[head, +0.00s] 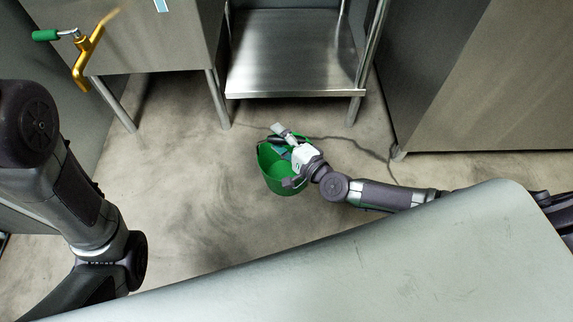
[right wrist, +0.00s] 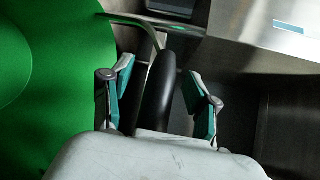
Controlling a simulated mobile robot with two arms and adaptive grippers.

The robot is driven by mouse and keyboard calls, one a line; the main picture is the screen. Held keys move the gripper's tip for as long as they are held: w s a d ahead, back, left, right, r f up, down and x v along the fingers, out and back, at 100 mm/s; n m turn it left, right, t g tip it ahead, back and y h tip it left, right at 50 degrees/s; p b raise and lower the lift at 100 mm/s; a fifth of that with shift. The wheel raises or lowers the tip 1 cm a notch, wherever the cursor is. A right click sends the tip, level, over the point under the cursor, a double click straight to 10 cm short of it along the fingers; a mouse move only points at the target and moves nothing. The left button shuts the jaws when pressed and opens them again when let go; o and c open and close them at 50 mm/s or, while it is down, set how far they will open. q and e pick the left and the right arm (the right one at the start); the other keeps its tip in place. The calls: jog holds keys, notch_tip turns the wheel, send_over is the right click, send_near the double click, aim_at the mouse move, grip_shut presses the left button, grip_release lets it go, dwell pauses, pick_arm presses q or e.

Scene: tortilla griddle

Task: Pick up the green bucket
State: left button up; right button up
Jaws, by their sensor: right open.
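The green bucket (head: 270,173) stands on the floor in the middle of the head view, its open mouth facing up. In the right wrist view its green side (right wrist: 55,75) fills the left. My right gripper (head: 284,142) is at the bucket's far rim and hides part of it. It also shows in the right wrist view (right wrist: 160,88), open, with a finger on each side of the bucket's black handle grip (right wrist: 158,92). The fingers look apart from the grip. My left arm is at the left of the head view; its gripper is out of frame.
A steel shelf table (head: 292,60) stands behind the bucket, and a steel cabinet (head: 490,80) is at the right. A sink unit (head: 135,40) with a brass tap (head: 85,58) is at upper left. Bare floor (head: 180,210) lies left of the bucket.

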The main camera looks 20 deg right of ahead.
grip_shut()
dwell(0.3)
jog(key=shift+r, duration=0.15)
